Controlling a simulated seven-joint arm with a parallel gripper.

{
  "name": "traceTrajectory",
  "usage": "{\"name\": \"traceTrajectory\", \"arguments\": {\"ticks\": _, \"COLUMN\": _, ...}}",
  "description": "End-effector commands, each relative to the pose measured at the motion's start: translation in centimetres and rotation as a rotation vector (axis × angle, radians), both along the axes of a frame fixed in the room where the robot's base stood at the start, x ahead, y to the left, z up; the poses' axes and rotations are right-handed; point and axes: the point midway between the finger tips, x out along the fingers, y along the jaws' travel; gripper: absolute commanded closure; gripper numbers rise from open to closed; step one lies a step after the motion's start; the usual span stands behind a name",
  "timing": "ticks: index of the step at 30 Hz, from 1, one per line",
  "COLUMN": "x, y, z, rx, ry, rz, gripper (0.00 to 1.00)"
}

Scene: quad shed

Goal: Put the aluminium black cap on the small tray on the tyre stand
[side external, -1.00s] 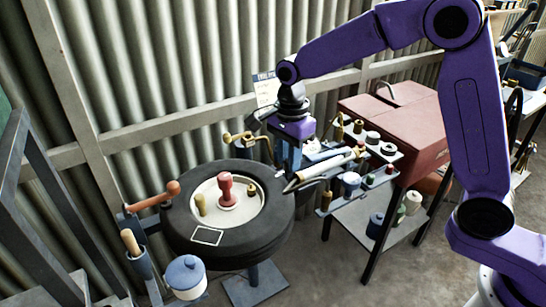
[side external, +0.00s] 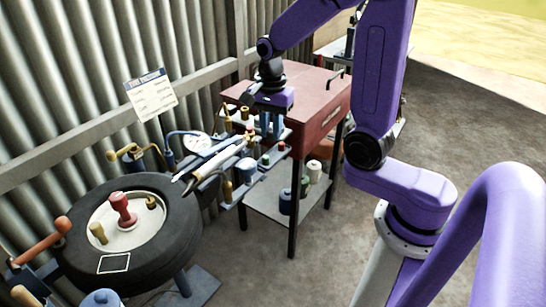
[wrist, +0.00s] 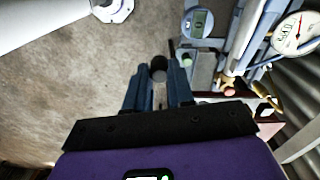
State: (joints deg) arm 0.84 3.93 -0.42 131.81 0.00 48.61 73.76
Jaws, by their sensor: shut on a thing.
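My gripper (side external: 268,132) hangs over the tool shelf in front of the red cabinet, to the right of the tyre stand. In the wrist view my gripper (wrist: 158,88) is shut on a dark round cap (wrist: 158,67), gripped between its fingertips; it looks like the black cap. The cap cannot be made out in the side view. The tyre (side external: 180,228) lies flat on its stand at the lower left. A pale round plate (side external: 148,226) sits in its centre. A small white-edged square (side external: 113,263) on the tyre's front may be the small tray; I cannot tell for sure.
A red-handled piece (side external: 122,207) and brass pieces stand on the plate. A white tube-like tool (side external: 215,160) and a dial gauge (side external: 196,142) lie between the tyre and my gripper. The red cabinet (side external: 318,95) stands behind. Floor at right is clear.

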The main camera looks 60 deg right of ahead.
Motion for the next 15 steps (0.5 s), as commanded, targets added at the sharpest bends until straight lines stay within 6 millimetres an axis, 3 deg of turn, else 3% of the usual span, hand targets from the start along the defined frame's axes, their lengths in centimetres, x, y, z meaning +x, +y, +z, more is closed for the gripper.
{"name": "traceTrajectory", "arguments": {"ticks": 1, "x": -1.4, "y": -1.8, "z": -0.2, "rx": 0.0, "ry": -0.002, "rz": -0.01, "gripper": 1.0}}
{"name": "traceTrajectory", "arguments": {"ticks": 3, "x": -3.1, "y": -3.5, "z": -0.6, "rx": 0.0, "ry": -0.001, "rz": -0.008, "gripper": 1.0}}
{"name": "traceTrajectory", "arguments": {"ticks": 7, "x": -5.6, "y": -5.5, "z": -1.1, "rx": 0.0, "ry": 0.0, "rz": -0.003, "gripper": 1.0}}
{"name": "traceTrajectory", "arguments": {"ticks": 11, "x": -6.8, "y": -6.4, "z": -1.5, "rx": 0.0, "ry": -0.001, "rz": 0.003, "gripper": 1.0}}
{"name": "traceTrajectory", "arguments": {"ticks": 15, "x": -6.3, "y": -6.9, "z": -1.9, "rx": 0.001, "ry": 0.002, "rz": 0.005, "gripper": 1.0}}
